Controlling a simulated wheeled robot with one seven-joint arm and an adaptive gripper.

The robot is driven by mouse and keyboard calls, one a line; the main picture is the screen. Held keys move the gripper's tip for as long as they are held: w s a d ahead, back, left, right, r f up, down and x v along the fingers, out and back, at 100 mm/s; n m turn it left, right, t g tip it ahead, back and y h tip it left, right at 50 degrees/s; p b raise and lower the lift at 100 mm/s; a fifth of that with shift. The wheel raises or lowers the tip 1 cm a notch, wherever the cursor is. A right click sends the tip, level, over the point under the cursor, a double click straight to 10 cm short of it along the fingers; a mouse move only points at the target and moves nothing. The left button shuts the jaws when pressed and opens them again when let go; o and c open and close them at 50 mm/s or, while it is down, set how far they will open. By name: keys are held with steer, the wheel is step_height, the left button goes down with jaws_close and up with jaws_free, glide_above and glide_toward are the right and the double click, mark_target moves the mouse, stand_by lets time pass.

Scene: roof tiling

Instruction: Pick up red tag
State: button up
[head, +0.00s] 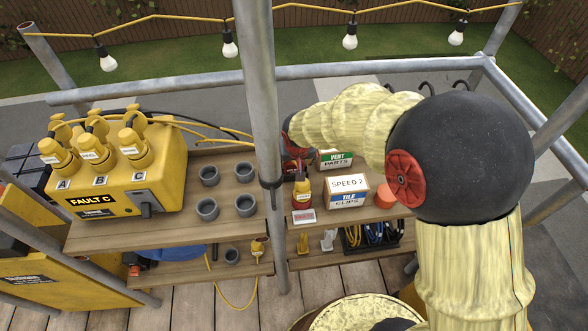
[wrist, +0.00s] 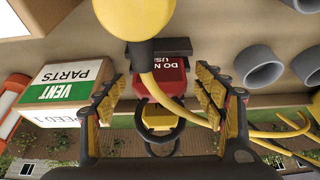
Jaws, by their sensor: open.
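The red tag (wrist: 172,78), lettered "DO NOT US…", is in the middle of the wrist view, below a round yellow part and with a yellow piece at its lower end. In the head view my gripper (head: 295,152) is partly hidden behind the upright pole and hangs over the shelf's back.
The tile clips box (head: 346,191) and the vent parts box (wrist: 72,82) stand close beside the tag. Several grey cups (head: 209,175) and a yellow "FAULT C" box (head: 128,190) are left of the pole (head: 262,110). A yellow cable (wrist: 185,110) crosses near the right finger.

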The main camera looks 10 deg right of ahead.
steer(key=shift+c, duration=1.4)
steer(key=c, duration=1.1)
steer(key=shift+o, duration=0.2)
step_height(320, 180, up, 10)
steer(key=p, duration=0.3)
steer(key=shift+p, duration=0.3)
